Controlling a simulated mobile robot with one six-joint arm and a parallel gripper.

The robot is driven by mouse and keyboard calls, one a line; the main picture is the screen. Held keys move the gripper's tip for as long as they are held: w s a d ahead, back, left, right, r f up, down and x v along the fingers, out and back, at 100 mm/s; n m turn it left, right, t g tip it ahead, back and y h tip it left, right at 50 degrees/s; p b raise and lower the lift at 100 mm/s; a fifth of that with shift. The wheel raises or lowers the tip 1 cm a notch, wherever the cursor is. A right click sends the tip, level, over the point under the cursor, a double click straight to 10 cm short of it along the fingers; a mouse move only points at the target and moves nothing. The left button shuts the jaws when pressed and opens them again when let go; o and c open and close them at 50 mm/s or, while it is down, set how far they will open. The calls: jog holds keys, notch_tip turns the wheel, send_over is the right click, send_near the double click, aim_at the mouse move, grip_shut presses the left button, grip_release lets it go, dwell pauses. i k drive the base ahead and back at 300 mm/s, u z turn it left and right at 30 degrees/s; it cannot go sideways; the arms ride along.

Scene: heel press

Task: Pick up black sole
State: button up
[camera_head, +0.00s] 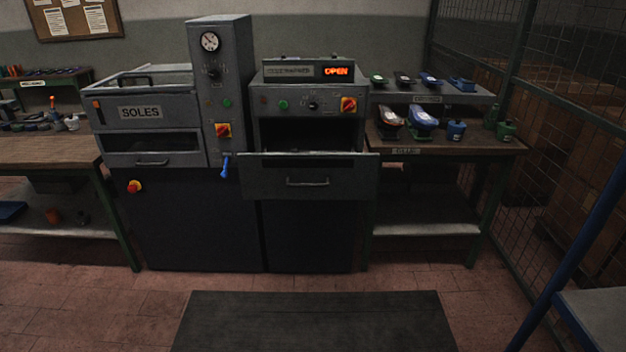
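I cannot make out a black sole for certain. A small dark item with a pale top (403,79) sits on the rack at the right, between a green item (378,80) and a blue item (430,79). The machine labelled SOLES (140,112) stands at the left with a dark opening in front, and its contents are hidden. The press (308,103) beside it shows OPEN on its display, and its front drawer or door (308,178) is lowered or pulled out. My gripper is not in view.
The right bench (480,147) holds shoe-like items (423,123) and blue and green containers (456,131). A left bench (40,152) holds small tools. A wire-mesh fence (560,130) bounds the right. A dark mat (312,320) lies on clear floor in front.

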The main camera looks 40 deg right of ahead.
aim_at(401, 77)
jog(key=z, duration=4.65)
jog(key=i, duration=0.1)
jog(key=u, duration=3.65)
